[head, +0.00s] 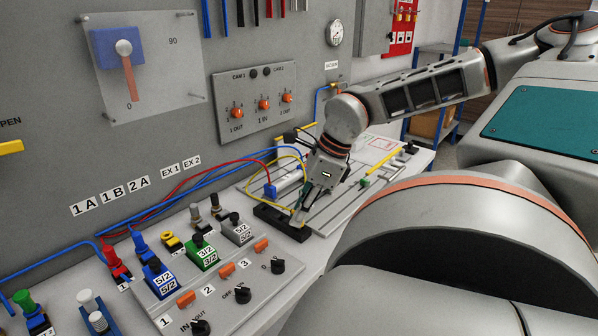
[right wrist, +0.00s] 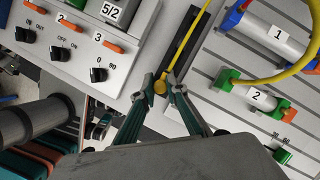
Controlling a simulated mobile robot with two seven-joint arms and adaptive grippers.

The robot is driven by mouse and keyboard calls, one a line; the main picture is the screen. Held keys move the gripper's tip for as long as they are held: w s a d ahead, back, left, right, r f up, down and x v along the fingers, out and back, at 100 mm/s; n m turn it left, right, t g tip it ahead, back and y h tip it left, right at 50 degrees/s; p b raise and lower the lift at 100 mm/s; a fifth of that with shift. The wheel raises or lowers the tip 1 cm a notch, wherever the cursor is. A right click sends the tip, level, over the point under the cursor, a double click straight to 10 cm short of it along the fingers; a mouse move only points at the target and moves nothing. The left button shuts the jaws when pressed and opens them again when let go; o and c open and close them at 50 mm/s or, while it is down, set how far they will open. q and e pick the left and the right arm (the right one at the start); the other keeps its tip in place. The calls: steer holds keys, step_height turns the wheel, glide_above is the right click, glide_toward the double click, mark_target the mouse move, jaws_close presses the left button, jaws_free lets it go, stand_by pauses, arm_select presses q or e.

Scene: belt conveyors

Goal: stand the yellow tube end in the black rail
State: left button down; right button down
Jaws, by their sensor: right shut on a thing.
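The black rail (head: 272,215) lies on the front edge of the panel, left of the grooved plate. It also shows in the right wrist view (right wrist: 181,43), running up from the fingertips. My right gripper (head: 302,213) points down at the rail. In the right wrist view its fingertips (right wrist: 166,86) are closed on the yellow tube end (right wrist: 160,87). The yellow tube (right wrist: 192,44) runs from there along the rail; its loop shows in the head view (head: 247,187). I cannot tell whether the end touches the rail or is above it. My left gripper is not in view.
A valve panel with black knobs (head: 278,266) and orange switches stands beside the rail. The grooved plate (head: 335,205) carries cylinders, including one labelled 2 (right wrist: 255,97). Blue and red tubes (head: 215,166) arch behind. The wall (head: 190,140) stands close at the back.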

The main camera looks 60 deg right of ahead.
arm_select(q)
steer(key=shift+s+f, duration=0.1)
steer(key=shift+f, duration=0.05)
arm_select(e)
steer(key=shift+f, duration=0.45)
stand_by(0.3)
steer(key=c, duration=1.6)
jaws_free()
steer(key=shift+o, duration=0.2)
steer(key=shift+r, duration=0.15)
steer(key=shift+r+p, duration=2.2)
steer(key=shift+r, duration=1.25)
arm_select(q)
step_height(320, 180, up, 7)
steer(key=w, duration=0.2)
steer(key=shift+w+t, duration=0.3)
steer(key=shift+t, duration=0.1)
arm_select(e)
steer(key=shift+f, duration=0.1)
